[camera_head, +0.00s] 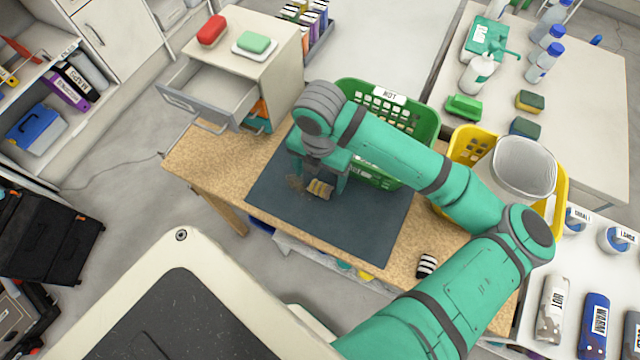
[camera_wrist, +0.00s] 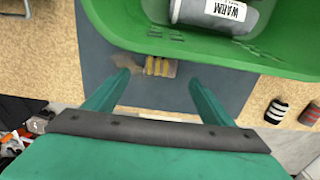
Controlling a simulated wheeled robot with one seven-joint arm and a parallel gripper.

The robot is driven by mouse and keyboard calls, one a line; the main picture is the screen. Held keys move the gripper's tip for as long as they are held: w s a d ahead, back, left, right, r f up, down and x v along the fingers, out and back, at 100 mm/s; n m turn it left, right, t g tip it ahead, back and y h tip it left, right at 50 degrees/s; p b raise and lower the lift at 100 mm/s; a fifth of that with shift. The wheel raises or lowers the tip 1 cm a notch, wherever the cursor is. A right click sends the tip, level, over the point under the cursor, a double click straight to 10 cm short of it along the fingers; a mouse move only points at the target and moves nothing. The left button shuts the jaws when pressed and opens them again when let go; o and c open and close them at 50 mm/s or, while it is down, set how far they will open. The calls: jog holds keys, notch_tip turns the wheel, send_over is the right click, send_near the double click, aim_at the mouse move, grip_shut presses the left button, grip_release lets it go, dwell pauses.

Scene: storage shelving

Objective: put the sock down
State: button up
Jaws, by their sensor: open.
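A small yellow-and-brown striped rolled sock (camera_head: 320,189) lies on the dark mat (camera_head: 375,228) on the wooden table. In the wrist view the sock (camera_wrist: 160,67) shows between and just beyond the fingertips. My gripper (camera_head: 317,180) points down over the mat with its fingers apart on either side of the sock. In the wrist view my gripper (camera_wrist: 161,82) shows a clear gap between each finger and the sock. Whether the sock touches the mat all along its underside cannot be told.
A green basket (camera_head: 425,118) labelled HOT stands close beside my gripper. A yellow basket (camera_head: 461,146) is to the right. A black-and-white striped sock (camera_head: 427,265) lies near the table's front right. A drawer unit (camera_head: 265,55) with its drawer open stands at the left.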

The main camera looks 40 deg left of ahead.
aim_at(321, 186)
jog(key=shift+d+f, duration=0.25)
jog(key=shift+f, duration=0.3)
jog(key=shift+w+a+f, duration=0.15)
jog(key=shift+a+f, duration=0.05)
jog(key=shift+f, duration=1.1)
jog(key=shift+w+a+f, duration=0.1)
jog(key=shift+a+f, duration=0.05)
jog(key=shift+f, duration=1.1)
jog(key=c, duration=1.2)
jog(key=shift+c, duration=0.2)
jog(key=shift+r, duration=0.15)
